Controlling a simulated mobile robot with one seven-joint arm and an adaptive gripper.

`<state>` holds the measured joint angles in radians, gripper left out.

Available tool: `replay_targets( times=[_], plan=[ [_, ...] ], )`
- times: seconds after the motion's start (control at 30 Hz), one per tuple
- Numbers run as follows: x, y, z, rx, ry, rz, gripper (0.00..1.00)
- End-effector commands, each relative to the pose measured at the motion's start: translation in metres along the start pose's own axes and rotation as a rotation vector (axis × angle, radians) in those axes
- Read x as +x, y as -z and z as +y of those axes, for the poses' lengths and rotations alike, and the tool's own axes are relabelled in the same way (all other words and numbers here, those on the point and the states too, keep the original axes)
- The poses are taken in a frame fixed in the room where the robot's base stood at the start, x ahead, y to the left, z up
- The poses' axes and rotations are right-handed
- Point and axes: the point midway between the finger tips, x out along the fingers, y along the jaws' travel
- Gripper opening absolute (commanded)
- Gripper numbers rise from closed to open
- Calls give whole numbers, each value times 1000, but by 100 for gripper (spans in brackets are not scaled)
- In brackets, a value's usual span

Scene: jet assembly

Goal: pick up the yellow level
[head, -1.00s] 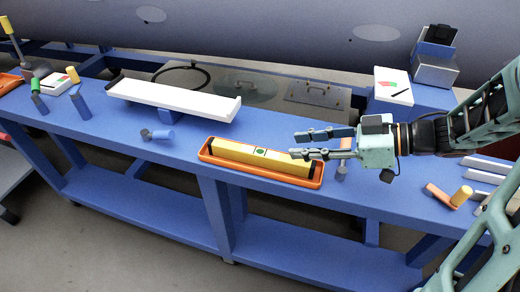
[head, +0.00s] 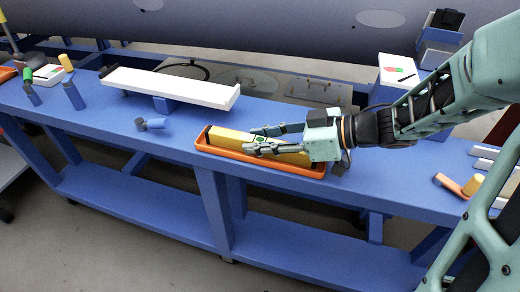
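The yellow level (head: 228,136) lies lengthwise in a shallow orange tray (head: 215,153) on the blue workbench. Its left end and part of its middle show, with a green mark near the fingers; its right part is hidden behind my gripper. My gripper (head: 250,139) reaches in from the right, over the tray. Its two fingers are apart, one toward the far side of the level and one toward the near side. I cannot tell whether either finger touches the level or how far above it they are.
A long white channel-shaped piece (head: 170,87) lies behind and left of the tray. A small blue-grey cylinder piece (head: 152,124) lies left of the tray. An orange-and-yellow part (head: 460,185) sits at the right. The bench front is clear.

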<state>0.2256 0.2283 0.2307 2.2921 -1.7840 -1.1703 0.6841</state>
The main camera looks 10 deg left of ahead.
Motion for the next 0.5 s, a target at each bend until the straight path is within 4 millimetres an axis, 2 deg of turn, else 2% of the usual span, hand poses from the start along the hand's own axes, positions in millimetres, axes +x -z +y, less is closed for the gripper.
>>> replay_targets(
  times=[0.17, 0.4, 0.5],
  plan=[
    [0, 1, 0, 0, -1, 0, 26],
    [-1, 1, 0, 0, -1, 0, 0],
    [-1, 1, 0, 0, -1, 0, 0]
  ],
)
